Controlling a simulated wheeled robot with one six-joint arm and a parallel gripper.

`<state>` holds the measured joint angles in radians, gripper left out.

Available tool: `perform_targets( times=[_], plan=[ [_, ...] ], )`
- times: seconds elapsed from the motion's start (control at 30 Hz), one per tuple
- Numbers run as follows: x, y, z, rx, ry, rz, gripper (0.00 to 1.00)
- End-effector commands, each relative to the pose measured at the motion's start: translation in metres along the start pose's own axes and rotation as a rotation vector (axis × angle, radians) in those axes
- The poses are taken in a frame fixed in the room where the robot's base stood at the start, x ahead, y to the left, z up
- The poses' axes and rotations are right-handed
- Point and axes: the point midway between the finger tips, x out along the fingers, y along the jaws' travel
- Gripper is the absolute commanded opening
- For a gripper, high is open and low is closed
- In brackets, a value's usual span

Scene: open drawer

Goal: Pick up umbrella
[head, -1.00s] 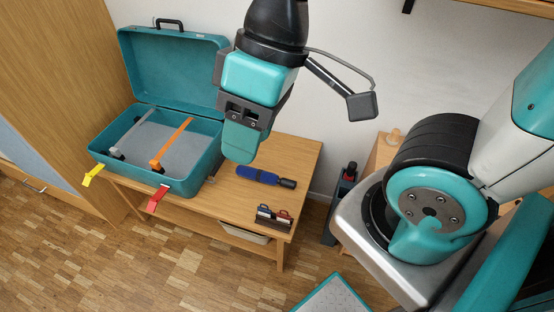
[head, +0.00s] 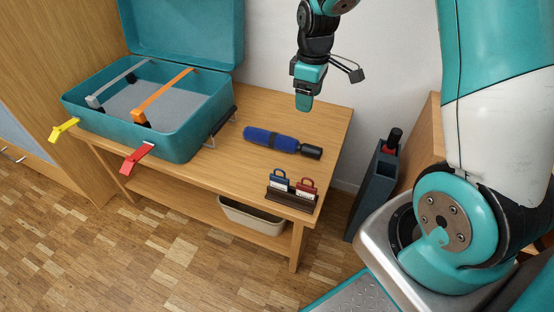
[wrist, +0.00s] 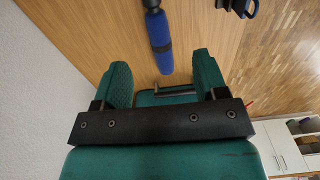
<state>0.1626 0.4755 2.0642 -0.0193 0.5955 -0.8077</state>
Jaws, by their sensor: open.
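A folded blue umbrella (head: 270,139) with a black handle lies on the wooden table, to the right of the open teal suitcase (head: 165,148). My gripper (head: 303,103) hangs above the back of the table, behind and above the umbrella, in the head view. In the wrist view the two green fingers of my gripper (wrist: 163,78) stand apart with nothing between them. The umbrella (wrist: 160,42) shows there beyond the fingertips, its blue part pointing towards the gap and its black handle at the top edge.
A small holder with a blue and a red padlock-like tag (head: 291,191) stands at the table's front right. A beige bin (head: 252,217) sits on the shelf below. A grey container (head: 372,190) with a dark bottle stands right of the table.

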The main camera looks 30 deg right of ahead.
Motion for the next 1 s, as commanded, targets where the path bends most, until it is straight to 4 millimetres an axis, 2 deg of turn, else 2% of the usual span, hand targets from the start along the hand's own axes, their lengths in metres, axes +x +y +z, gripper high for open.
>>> perform_targets(
  times=[0.03, 0.13, 0.27, 0.5, 0.6, 1.0],
  plan=[
    [0.015, 0.006, 0.003, 0.0, -0.008, 0.003, 0.66],
    [0.027, 0.012, 0.005, -0.005, -0.016, 0.005, 0.66],
    [0.05, 0.012, 0.006, -0.007, -0.019, 0.004, 0.66],
    [0.106, 0.012, 0.007, -0.007, -0.019, 0.003, 0.66],
    [0.125, 0.012, 0.007, -0.007, -0.018, 0.004, 0.66],
    [0.157, 0.014, 0.008, -0.006, -0.017, 0.006, 0.66]
  ],
)
